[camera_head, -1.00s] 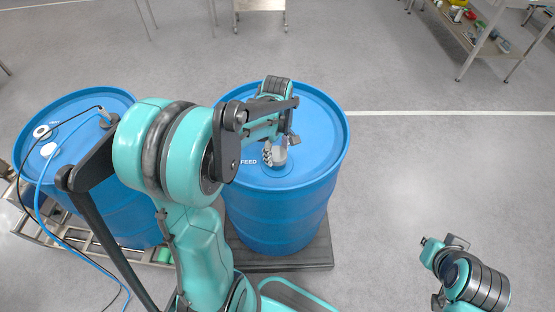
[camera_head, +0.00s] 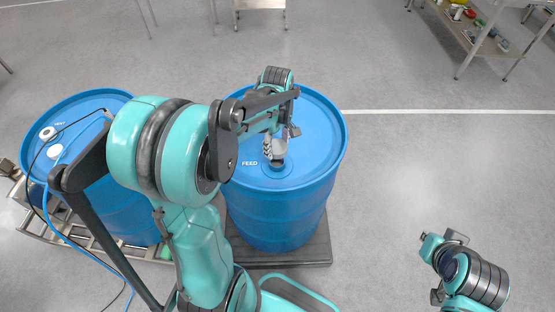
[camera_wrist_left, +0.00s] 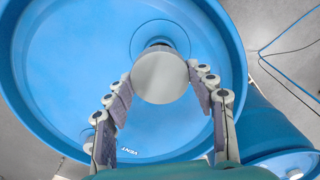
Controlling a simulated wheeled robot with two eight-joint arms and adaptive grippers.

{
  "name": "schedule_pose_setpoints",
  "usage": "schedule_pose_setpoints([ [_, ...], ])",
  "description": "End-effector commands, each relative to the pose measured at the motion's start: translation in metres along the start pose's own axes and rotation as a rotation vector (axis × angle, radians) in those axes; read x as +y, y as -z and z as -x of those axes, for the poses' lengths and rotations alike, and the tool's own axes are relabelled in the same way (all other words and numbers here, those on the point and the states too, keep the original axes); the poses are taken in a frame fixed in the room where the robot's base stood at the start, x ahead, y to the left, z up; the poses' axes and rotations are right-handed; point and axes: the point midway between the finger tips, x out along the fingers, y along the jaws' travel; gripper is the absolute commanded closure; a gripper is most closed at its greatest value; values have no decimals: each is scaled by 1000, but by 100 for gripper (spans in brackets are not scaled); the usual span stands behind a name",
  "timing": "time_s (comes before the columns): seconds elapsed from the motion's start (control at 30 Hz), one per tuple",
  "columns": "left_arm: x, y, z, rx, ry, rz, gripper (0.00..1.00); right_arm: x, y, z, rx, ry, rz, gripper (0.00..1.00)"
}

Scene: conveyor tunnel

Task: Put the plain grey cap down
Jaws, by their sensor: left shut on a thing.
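The plain grey cap (camera_head: 279,148) is held by my left gripper (camera_head: 281,145) above the lid of the right blue drum (camera_head: 318,130), marked FEED. A dark round opening (camera_head: 277,164) shows in the lid just below the cap. In the left wrist view the cap (camera_wrist_left: 160,77) is a pale disc between the two fingers of the gripper (camera_wrist_left: 165,88), apart from the drum. It partly covers the ringed recess (camera_wrist_left: 160,32) behind it. My right arm (camera_head: 470,275) is at the lower right; its fingers cannot be made out.
The left blue drum (camera_head: 85,112) has white caps (camera_head: 48,133) and a black and a blue cable on it. The right drum stands on a dark platform (camera_head: 300,252). A shelf with items (camera_head: 470,35) is at the top right. The floor right of the drum is clear.

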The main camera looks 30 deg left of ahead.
Motion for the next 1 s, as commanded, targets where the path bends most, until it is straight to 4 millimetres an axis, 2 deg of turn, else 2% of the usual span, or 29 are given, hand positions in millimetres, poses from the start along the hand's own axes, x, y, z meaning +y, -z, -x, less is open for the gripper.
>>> schedule_pose_setpoints([
  [0.13,22,1,9,0,0,-110,85,0,5,7,0,0,0,100],
  [0.4,108,-4,28,0,0,-589,85,0,21,29,0,0,0,100],
  [0.5,127,-7,29,0,0,-709,85,0,24,33,0,0,0,100],
  [0.67,135,5,19,0,0,-783,85,0,22,32,0,0,0,100],
  [1.0,119,81,-29,0,0,-782,85,0,15,21,0,0,0,100],
])
